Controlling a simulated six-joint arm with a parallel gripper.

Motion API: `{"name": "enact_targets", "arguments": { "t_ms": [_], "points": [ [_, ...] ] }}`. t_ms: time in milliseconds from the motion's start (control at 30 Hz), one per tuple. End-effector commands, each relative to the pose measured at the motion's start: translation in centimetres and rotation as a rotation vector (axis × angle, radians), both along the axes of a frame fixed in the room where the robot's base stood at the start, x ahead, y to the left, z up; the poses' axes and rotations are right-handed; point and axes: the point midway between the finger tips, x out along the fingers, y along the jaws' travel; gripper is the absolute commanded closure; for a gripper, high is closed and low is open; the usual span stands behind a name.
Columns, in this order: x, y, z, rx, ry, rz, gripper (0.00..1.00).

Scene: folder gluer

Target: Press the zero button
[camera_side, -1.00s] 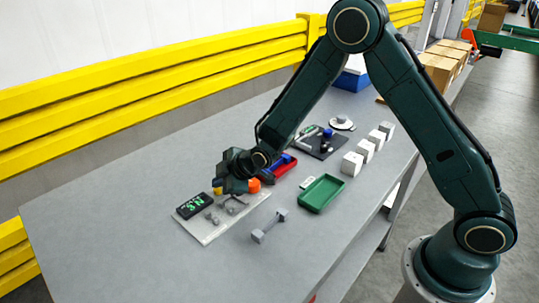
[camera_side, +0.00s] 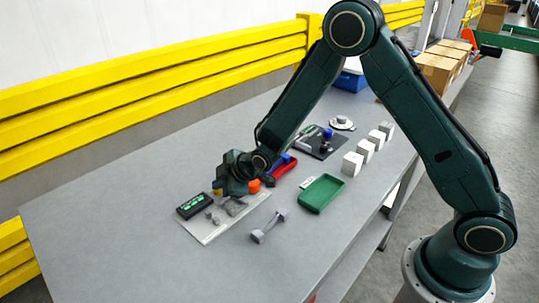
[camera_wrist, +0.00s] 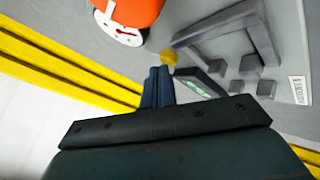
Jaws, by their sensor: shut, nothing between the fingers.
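A pale instrument plate (camera_side: 205,236) lies on the table with a black display (camera_side: 194,205) showing green characters, too small to read surely. In the wrist view the display (camera_wrist: 198,82) is partly hidden behind my fingers. A yellow button-like knob (camera_wrist: 168,57) stands just past my fingertips; it also shows beside my gripper in the side view (camera_side: 217,187). My gripper (camera_wrist: 158,72) is shut and empty, pointing down at the plate. Its tips are at or very near the yellow knob; I cannot tell whether they touch. No label marks which control is zero.
A grey bracket (camera_wrist: 225,30) and several small grey blocks (camera_wrist: 250,66) sit close to my fingers. An orange object with a white dial (camera_wrist: 130,12) is beside them. A grey dumbbell-shaped part (camera_side: 270,226), green tray (camera_side: 320,194) and white blocks (camera_side: 352,164) lie to the right.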

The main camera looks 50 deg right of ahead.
Motion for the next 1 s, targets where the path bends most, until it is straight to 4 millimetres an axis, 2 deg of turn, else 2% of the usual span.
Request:
{"name": "enact_targets", "arguments": {
  "t_ms": [267,700,1000],
  "points": [
    [-0.1,0.0,0.1,-0.001,0.003,0.000,1.00],
    [-0.1,0.0,1.6,0.000,0.001,0.000,1.00],
    [-0.1,0.0,1.8,0.000,0.001,0.000,1.00]
  ]
}}
